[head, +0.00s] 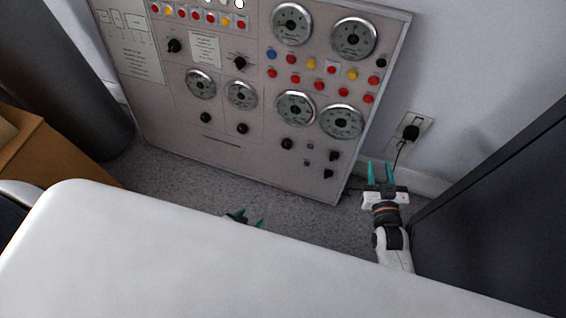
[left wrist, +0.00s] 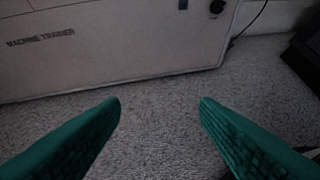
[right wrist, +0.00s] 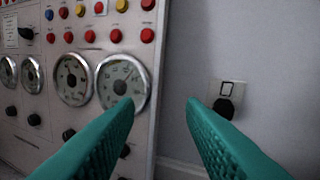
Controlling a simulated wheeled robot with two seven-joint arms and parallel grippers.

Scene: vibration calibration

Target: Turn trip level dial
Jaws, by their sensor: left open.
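The grey control panel (head: 195,140) stands against the wall, with gauges, buttons and several black knobs. Its knobs include an upper left knob (head: 174,45), an upper middle knob (head: 240,62) and a lower right knob (head: 287,143). I cannot read which one is the trip level dial. My left gripper (head: 244,216) is open and empty, low over the floor and mostly hidden by the white surface; its wrist view shows the panel's bottom edge (left wrist: 110,93). My right gripper (head: 380,165) is open and empty, right of the panel; the right wrist view shows the panel's right side (right wrist: 150,70).
A white surface (head: 150,250) fills the foreground. A wall socket with a black plug (head: 411,131) is right of the panel. A dark cabinet (head: 490,220) stands at right, a brown box (head: 50,160) at left. Carpet (head: 180,180) lies bare before the panel.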

